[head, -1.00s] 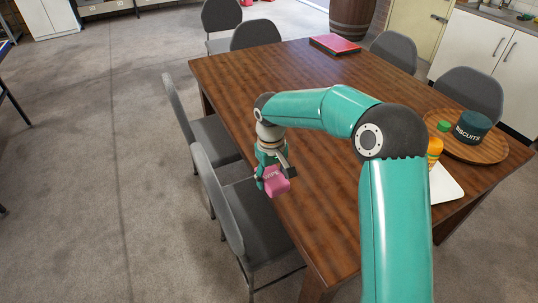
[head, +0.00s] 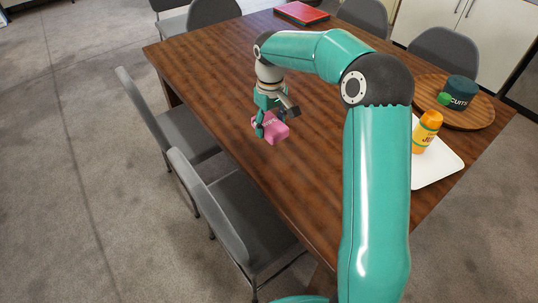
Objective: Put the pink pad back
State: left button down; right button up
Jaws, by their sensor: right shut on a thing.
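The pink pad (head: 271,131) is a small pink block with dark lettering too small to read. My right gripper (head: 270,125) is shut on it and holds it over the left part of the brown wooden table (head: 318,190). I cannot tell how high it is above the tabletop. Part of the pad is hidden by the fingers. My left gripper is not in view.
A red flat item (head: 302,13) lies at the table's far end. At right are a round wooden tray (head: 477,118) with a dark biscuit tin (head: 458,92) and small green item, an orange bottle (head: 427,131) and a white tray (head: 437,167). Grey chairs (head: 250,215) surround the table.

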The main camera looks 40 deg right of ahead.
aim_at(270, 161)
notch_tip(270, 161, down, 13)
jog(key=shift+f, duration=0.1)
dwell(0.3)
jog(key=o, duration=1.1)
notch_tip(270, 161, up, 12)
jog(key=shift+r, duration=0.1)
dwell(0.4)
